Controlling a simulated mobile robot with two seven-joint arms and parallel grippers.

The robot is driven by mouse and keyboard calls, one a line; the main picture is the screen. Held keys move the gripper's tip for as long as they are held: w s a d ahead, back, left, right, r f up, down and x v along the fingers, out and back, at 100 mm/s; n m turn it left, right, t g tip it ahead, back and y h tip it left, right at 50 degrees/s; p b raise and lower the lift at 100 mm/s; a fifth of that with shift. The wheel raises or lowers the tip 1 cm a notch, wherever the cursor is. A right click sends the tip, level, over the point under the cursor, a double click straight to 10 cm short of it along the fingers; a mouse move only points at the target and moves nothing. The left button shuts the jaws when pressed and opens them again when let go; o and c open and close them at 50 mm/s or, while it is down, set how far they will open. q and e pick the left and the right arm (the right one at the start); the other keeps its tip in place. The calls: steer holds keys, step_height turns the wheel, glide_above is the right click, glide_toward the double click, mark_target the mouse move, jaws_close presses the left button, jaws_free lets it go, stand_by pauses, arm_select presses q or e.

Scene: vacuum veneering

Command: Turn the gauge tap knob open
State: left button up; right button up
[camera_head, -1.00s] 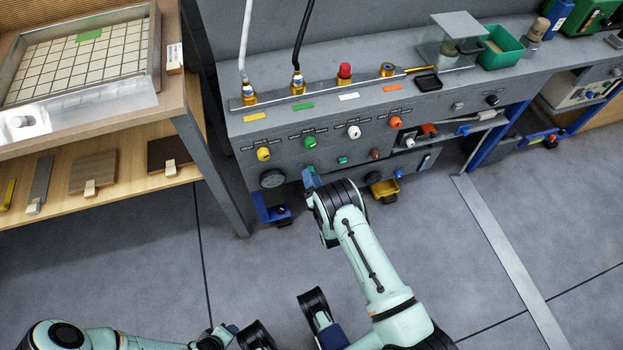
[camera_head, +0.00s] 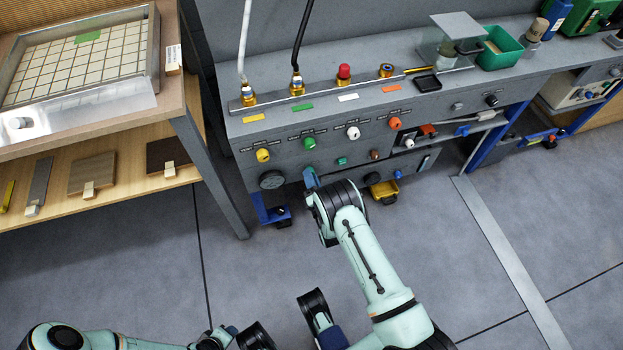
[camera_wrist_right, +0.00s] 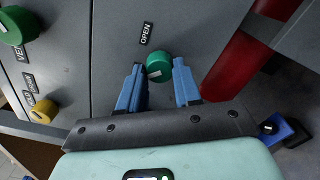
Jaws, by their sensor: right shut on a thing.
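The gauge tap knob (camera_wrist_right: 160,66) is a small green round knob with a light mark on its face, beside an "OPEN" label (camera_wrist_right: 146,33) in the right wrist view. My right gripper (camera_wrist_right: 159,80) is shut on it, with a blue finger on either side.
A larger green knob (camera_head: 309,142) and a yellow knob (camera_head: 263,155) sit above my right gripper. A teal knob (camera_head: 342,160) is to its right. A red cylinder (camera_wrist_right: 238,66) stands close by in the wrist view. A wooden rack (camera_head: 190,110) is at left.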

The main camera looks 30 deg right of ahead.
arm_select(q)
steer(key=shift+w+a+f, duration=0.2)
steer(key=shift+w+f, duration=0.05)
steer(key=shift+w, duration=0.1)
arm_select(e)
steer(key=shift+r+m, duration=0.1)
steer(key=shift+m, duration=8.4)
steer(key=o, duration=1)
steer(key=shift+o, duration=0.2)
steer(key=shift+s, duration=0.1)
arm_select(q)
steer(key=shift+g+h, duration=0.3)
steer(key=shift+g, duration=0.3)
steer(key=s+r, duration=0.1)
steer(key=s+d+r+p, duration=0.1)
steer(key=s, duration=0.1)
steer(key=s+d+r+p, duration=0.1)
steer(key=shift+s+d+r, duration=0.1)
steer(key=shift+s, duration=0.1)
arm_select(e)
steer(key=v, duration=1.3)
steer(key=shift+s, duration=0.2)
